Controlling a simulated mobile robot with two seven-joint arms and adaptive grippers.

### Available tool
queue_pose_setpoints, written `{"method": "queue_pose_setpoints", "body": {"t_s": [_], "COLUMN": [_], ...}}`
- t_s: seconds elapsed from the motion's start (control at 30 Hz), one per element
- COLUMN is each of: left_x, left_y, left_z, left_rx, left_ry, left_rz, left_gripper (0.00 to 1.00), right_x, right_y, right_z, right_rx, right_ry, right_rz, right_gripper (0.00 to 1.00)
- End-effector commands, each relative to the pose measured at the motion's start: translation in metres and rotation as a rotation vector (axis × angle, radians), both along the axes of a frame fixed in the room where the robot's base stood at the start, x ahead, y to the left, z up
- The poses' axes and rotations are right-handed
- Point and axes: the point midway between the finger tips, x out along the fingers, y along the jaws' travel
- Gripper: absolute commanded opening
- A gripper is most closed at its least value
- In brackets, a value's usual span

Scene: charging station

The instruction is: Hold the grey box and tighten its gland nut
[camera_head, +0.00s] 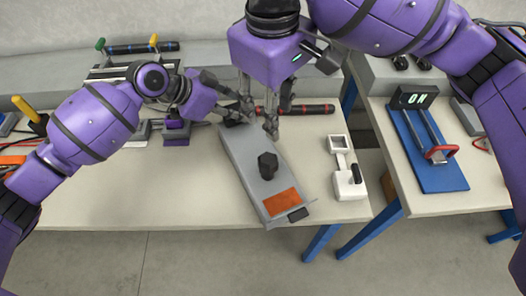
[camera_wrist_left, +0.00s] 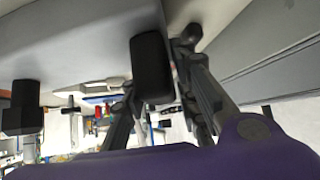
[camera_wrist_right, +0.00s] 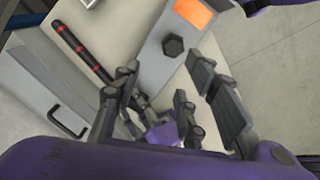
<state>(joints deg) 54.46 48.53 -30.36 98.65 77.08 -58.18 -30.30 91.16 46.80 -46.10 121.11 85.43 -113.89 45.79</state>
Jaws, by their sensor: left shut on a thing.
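The grey box (camera_head: 241,148) lies on the bench, long and flat, with an orange label (camera_head: 282,201) near its front end. A black hexagonal nut (camera_head: 267,165) stands on its top face; it also shows in the right wrist view (camera_wrist_right: 173,45). My left gripper (camera_head: 240,110) is at the box's far end, shut on a black block (camera_wrist_left: 151,68) there. My right gripper (camera_head: 262,118) hangs pointing down above the far part of the box, behind the nut and apart from it. Its fingers (camera_wrist_right: 165,78) are spread, with nothing held between them.
A black rod with red bands (camera_head: 310,109) lies behind the box. A white device (camera_head: 349,182) stands right of it. A blue board with a red handle (camera_head: 430,150) and an "ON" display (camera_head: 413,97) are on the right bench. The bench front left is clear.

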Motion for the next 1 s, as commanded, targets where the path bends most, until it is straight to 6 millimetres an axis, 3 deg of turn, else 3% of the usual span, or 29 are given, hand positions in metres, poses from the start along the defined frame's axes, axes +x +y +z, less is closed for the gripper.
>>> {"method": "queue_pose_setpoints", "body": {"t_s": [0.7, 1.0], "left_x": [0.000, 0.000], "left_y": [-0.001, -0.001], "left_z": [0.001, 0.001], "left_rx": [-0.002, -0.003], "left_ry": [0.001, 0.000], "left_rz": [0.000, 0.000], "left_gripper": [0.06, 0.06], "right_x": [-0.008, -0.011], "right_y": [0.008, 0.015], "right_z": [-0.009, -0.011], "right_rx": [-0.044, -0.026], "right_ry": [0.093, 0.082], "right_rz": [1.565, 1.928], "right_gripper": [0.39, 0.39]}}
